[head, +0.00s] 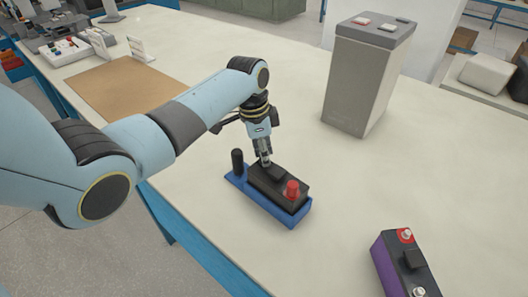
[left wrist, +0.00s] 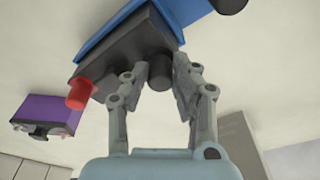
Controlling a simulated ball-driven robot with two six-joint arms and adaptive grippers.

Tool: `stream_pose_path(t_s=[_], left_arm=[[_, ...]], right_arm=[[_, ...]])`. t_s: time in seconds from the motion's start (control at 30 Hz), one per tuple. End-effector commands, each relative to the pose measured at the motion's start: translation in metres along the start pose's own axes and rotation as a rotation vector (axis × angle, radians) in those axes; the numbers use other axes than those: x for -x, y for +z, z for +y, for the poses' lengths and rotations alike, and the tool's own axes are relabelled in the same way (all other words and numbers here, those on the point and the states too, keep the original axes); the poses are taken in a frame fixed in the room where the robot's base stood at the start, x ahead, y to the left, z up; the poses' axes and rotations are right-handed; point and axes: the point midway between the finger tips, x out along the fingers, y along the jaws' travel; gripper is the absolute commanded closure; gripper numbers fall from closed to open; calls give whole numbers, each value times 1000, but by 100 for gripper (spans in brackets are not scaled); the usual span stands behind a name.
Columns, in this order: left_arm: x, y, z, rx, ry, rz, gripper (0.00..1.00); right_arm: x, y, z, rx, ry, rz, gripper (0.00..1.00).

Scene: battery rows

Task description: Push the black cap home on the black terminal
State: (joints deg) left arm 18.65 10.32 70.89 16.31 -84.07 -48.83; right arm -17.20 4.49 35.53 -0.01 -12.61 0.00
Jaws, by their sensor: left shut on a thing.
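A black battery (head: 262,186) sits in a blue tray (head: 292,220) near the table's front edge. A red cap (head: 292,190) stands on its near right end, also seen in the left wrist view (left wrist: 80,93). My left gripper (head: 265,160) points down at the battery's other end. In the left wrist view its fingers (left wrist: 158,80) are shut on the black cap (left wrist: 160,72). The cap is at the battery's top; the black terminal is hidden, and I cannot tell how far the cap sits on it. My right gripper is not in view.
A black post (head: 237,161) stands on the tray's left end, close to my gripper. A purple-sided battery (head: 397,265) is at the lower right. A tall grey battery (head: 360,85) stands behind. A brown mat (head: 125,90) lies at the left. The table between is clear.

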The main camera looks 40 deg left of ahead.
Motion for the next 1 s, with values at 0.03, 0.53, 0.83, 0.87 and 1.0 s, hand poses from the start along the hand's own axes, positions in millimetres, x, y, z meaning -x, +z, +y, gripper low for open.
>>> stream_pose_path(t_s=[0.03, 0.53, 0.83, 0.87, 1.0], left_arm=[[-1, 0, 0, 0, 1, -1, 88], [-3, 1, 1, 0, 2, -1, 67], [-3, 1, 0, 0, 1, -1, 48], [-3, 1, 0, 0, 1, 0, 47], [-3, 0, 0, 0, 1, 0, 29]], right_arm=[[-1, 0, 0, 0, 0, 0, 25], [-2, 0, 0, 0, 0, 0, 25], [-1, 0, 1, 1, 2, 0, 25], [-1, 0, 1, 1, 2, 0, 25], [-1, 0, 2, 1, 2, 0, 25]])
